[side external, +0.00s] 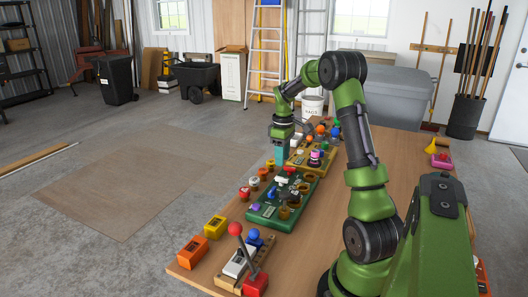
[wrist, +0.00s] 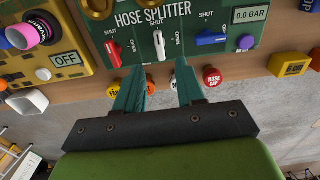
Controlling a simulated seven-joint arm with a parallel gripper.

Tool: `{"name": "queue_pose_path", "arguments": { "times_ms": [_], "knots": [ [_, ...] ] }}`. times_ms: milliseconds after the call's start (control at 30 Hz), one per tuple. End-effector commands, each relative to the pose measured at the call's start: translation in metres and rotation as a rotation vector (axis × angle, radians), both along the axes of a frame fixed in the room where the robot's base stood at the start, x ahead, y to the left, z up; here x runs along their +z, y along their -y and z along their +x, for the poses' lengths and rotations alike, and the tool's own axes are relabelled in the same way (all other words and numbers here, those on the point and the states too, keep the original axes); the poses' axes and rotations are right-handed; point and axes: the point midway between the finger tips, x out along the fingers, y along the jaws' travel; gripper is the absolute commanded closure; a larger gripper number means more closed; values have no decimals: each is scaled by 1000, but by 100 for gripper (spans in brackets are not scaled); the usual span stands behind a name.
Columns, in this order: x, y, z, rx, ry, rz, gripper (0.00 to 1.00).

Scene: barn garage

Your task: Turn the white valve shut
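The white valve (wrist: 159,45) is a small lever on the green hose splitter board (wrist: 262,42), between a red lever (wrist: 113,52) and a blue lever (wrist: 211,38). Its lever points roughly up and down in the wrist view, with a SHUT label above and an OPEN label to its right. My gripper (wrist: 160,66) is open, with its teal fingertips apart and just below the white lever. I see nothing held between them. In the side view my gripper (side external: 279,162) is over the far end of the green board (side external: 262,215); contact cannot be told.
Coloured caps, including a red hose cap (wrist: 212,76), line the table edge. A yellow board (wrist: 62,60) stands to the left in the wrist view. A red-knobbed lever (side external: 236,229) rises at the table's (side external: 345,205) near end. Yellow and orange boxes sit at the left edge.

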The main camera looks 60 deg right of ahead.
Motion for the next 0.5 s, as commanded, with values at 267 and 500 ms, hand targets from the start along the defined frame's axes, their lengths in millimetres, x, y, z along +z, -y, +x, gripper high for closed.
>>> {"name": "queue_pose_path", "arguments": {
  "times_ms": [267, 500],
  "knots": [
    [65, 1, 0, -1, 2, -3, 62],
    [93, 0, 0, 0, -1, -2, 62]
  ]
}}
